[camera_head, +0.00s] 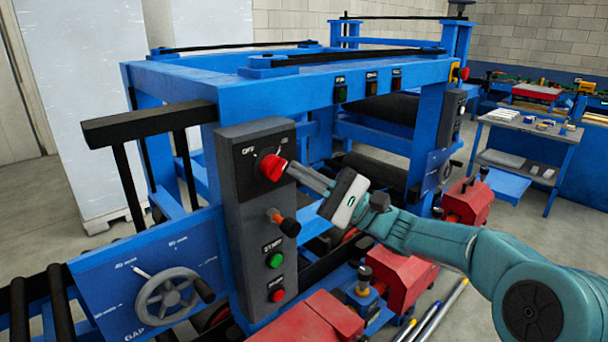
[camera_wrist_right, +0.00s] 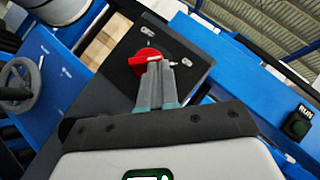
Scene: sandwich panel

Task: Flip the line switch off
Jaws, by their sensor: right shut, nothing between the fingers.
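The line switch is a red rotary knob (camera_head: 271,167) on the upper part of a dark grey control box (camera_head: 246,215). An OFF label (camera_head: 248,150) is at its upper left, and a smaller marking at its upper right is hard to read. The red knob also shows in the right wrist view (camera_wrist_right: 138,60), with a pale mark on its handle. My right gripper (camera_head: 291,168) is shut and empty, its fingertips (camera_wrist_right: 160,66) right at the knob's right side. I cannot tell whether they touch it. The fingers hide part of the knob. My left gripper is not in view.
Below the knob are a black-and-orange lever (camera_head: 284,223), a green button (camera_head: 276,260) and a red button (camera_head: 277,295). A grey handwheel (camera_head: 168,297) is at the lower left. Red motor housings (camera_head: 408,275) stand low on the right. A blue frame beam (camera_head: 310,80) runs above.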

